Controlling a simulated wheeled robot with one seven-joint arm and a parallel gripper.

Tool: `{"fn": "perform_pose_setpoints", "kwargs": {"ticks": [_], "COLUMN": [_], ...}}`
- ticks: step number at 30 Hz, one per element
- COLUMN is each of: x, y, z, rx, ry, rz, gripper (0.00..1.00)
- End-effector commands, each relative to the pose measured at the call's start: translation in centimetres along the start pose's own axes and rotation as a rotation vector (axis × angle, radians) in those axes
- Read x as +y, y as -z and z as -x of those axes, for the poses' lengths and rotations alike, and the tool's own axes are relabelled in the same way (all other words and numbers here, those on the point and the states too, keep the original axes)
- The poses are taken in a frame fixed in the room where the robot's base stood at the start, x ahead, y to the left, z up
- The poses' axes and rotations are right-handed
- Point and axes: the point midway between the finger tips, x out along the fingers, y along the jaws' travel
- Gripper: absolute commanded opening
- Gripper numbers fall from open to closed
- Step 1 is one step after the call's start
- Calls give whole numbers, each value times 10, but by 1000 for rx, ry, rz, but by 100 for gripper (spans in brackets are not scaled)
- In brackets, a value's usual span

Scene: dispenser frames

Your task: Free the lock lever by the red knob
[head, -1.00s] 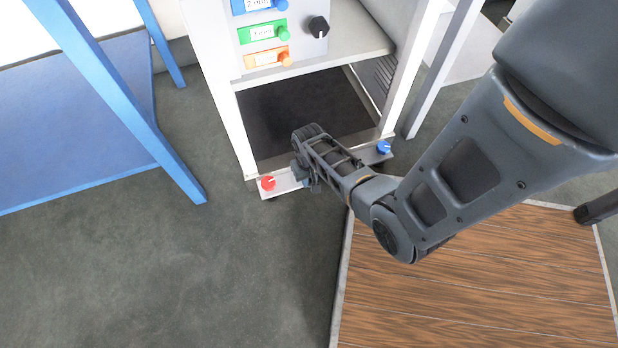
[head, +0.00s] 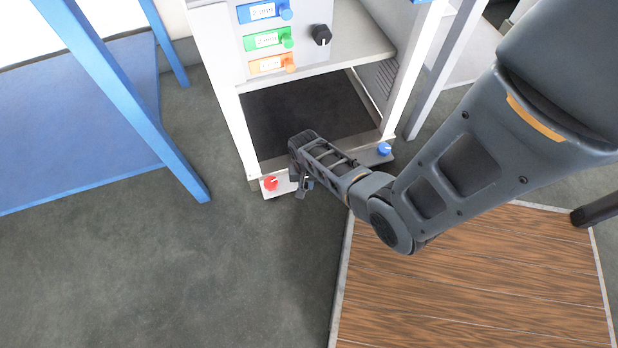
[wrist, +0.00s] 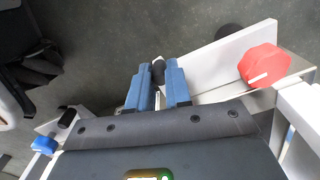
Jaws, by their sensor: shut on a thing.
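The red knob (head: 270,183) sits on the left end of a low white rail at the front foot of the dispenser frame. It also shows large at the right in the wrist view (wrist: 263,66), with a white mark. My gripper (head: 304,186) reaches down at the rail just right of the red knob. In the wrist view its two blue fingers (wrist: 158,88) are close together on the black-ended lock lever (wrist: 158,70), which shows between them. The rest of the lever is hidden by the fingers.
A blue knob (head: 384,148) is on the rail's right end, with a black lever end (wrist: 68,117) near it in the wrist view. Above are a panel with coloured knobs and a black knob (head: 321,34). A blue table (head: 100,90) stands left; a wooden platform (head: 480,285) lies front right.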

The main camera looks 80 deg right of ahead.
Motion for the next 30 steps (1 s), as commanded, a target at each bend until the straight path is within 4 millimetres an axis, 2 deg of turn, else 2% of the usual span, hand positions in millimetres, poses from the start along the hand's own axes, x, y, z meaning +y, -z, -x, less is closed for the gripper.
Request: {"fn": "perform_pose_setpoints", "kwargs": {"ticks": [18, 30], "x": [-29, -37], "y": [-6, -5], "z": [0, 0], "rx": [-1, -1], "ry": [0, -1], "rz": [-533, -695], "gripper": [0, 0]}}
